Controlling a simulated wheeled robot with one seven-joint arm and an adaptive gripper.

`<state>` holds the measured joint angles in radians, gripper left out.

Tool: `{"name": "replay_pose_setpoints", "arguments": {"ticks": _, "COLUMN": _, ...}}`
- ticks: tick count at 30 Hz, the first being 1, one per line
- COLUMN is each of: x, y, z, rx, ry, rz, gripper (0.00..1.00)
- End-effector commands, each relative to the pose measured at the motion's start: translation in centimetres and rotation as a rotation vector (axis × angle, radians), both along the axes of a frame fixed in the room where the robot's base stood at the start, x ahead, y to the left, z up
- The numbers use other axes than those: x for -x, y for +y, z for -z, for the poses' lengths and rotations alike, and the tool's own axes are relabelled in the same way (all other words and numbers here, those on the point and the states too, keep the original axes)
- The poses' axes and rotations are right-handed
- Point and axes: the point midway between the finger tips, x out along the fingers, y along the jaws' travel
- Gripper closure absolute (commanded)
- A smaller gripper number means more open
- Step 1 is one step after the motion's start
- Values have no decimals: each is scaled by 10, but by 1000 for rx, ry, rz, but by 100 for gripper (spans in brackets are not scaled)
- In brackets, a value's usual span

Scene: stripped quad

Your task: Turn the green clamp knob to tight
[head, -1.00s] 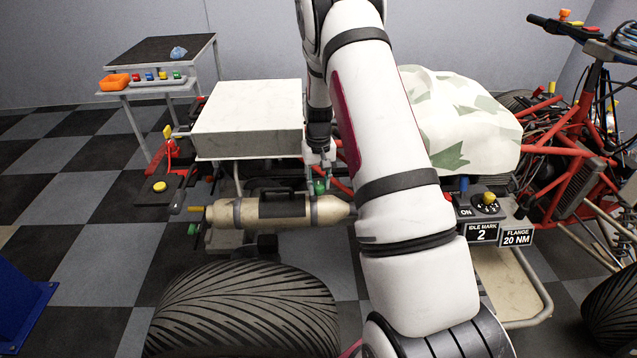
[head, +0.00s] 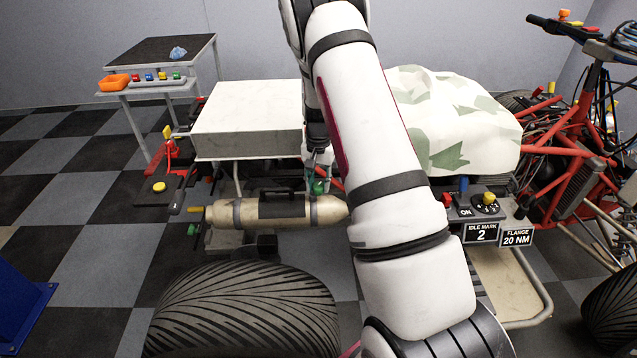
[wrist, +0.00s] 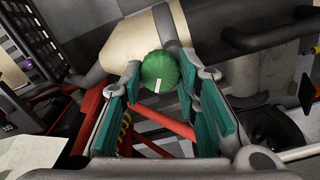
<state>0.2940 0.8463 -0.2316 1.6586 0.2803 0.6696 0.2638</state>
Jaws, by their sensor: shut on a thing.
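The green clamp knob (wrist: 160,72) is round with a short white mark that points toward the bottom of the wrist view. It sits at the grey clamp band on the tan muffler canister (head: 262,212). In the head view the knob (head: 318,187) is small, at the right part of the canister top, with my gripper (head: 319,172) coming down on it from above. In the wrist view my gripper (wrist: 158,85) has its teal finger pads on either side of the knob, shut on it. The knob's underside and stem are hidden.
A white box (head: 247,120) stands behind the canister and a patterned cover (head: 450,120) is to the right. A large tyre (head: 245,310) is in front. A panel with switches (head: 475,205) and label plates lies to the right. Red frame tubes pass below the knob.

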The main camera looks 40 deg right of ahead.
Motion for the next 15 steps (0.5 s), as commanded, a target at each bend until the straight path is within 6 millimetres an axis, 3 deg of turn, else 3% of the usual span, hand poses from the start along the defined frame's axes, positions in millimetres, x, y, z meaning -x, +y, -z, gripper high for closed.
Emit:
{"name": "replay_pose_setpoints", "arguments": {"ticks": 10, "x": 0, "y": 0, "z": 0, "rx": -1, "ry": -1, "rz": 3, "gripper": 99}}
{"name": "replay_pose_setpoints", "arguments": {"ticks": 11, "x": 0, "y": 0, "z": 0, "rx": -1, "ry": -1, "rz": 3, "gripper": 64}}
{"name": "replay_pose_setpoints", "arguments": {"ticks": 13, "x": 0, "y": 0, "z": 0, "rx": -1, "ry": -1, "rz": 3, "gripper": 50}}
{"name": "replay_pose_setpoints", "arguments": {"ticks": 15, "x": 0, "y": 0, "z": 0, "rx": -1, "ry": -1, "rz": 2, "gripper": 50}}
